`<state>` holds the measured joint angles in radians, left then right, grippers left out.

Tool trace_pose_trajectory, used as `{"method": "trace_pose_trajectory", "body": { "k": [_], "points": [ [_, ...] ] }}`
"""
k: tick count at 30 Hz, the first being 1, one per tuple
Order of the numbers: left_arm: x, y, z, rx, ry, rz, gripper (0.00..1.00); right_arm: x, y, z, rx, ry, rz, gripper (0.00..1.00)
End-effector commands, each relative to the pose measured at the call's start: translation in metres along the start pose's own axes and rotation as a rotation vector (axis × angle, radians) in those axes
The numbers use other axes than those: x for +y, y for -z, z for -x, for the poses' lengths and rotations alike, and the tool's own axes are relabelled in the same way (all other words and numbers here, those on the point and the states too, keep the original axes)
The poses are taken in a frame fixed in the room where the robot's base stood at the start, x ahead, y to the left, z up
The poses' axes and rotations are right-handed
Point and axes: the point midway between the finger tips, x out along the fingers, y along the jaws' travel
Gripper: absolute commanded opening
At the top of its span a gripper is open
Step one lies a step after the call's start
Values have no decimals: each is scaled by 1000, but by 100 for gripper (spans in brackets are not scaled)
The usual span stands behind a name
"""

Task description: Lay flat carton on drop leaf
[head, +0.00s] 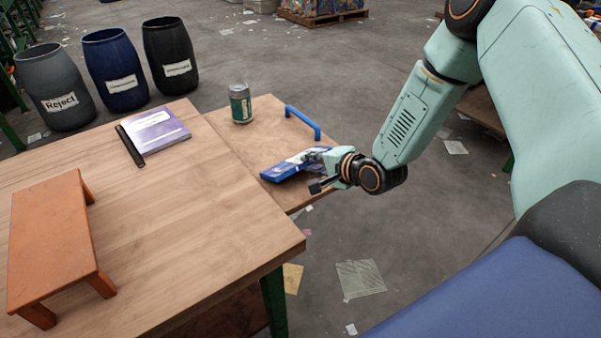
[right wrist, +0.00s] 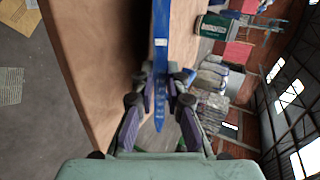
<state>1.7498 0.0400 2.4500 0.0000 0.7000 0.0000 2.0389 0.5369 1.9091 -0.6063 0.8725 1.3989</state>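The flat carton (head: 296,164), blue with a printed face, is at the drop leaf's near side, held by its right end. In the right wrist view the carton (right wrist: 161,45) shows edge-on as a thin blue strip between my fingers. My right gripper (head: 321,170) is shut on it; its purple fingers (right wrist: 160,95) press from both sides. The drop leaf (head: 262,142) is a wooden board at the table's right edge; it also shows in the right wrist view (right wrist: 95,50). I cannot tell whether the carton touches the leaf. My left gripper is out of view.
A green can (head: 240,104) stands at the leaf's far left, and a blue handle (head: 303,121) rises at its far right. On the table (head: 170,230) are a purple-and-white book (head: 157,131), a black bar (head: 130,146) and an orange stand (head: 50,240). Three barrels (head: 115,70) stand behind.

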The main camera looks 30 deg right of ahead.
Motion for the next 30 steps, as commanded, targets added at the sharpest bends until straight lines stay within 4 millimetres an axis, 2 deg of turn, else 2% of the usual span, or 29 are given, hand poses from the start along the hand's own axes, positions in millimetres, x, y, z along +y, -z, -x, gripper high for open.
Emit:
{"method": "trace_pose_trajectory", "body": {
  "k": [5,14,30],
  "points": [
    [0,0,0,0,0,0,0,0,0,0,0,0,0,27],
    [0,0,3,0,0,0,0,-1,0,3,0,-1,-1,27],
    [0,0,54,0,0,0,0,-3,0,58,1,-1,-3,27]
  ]
}}
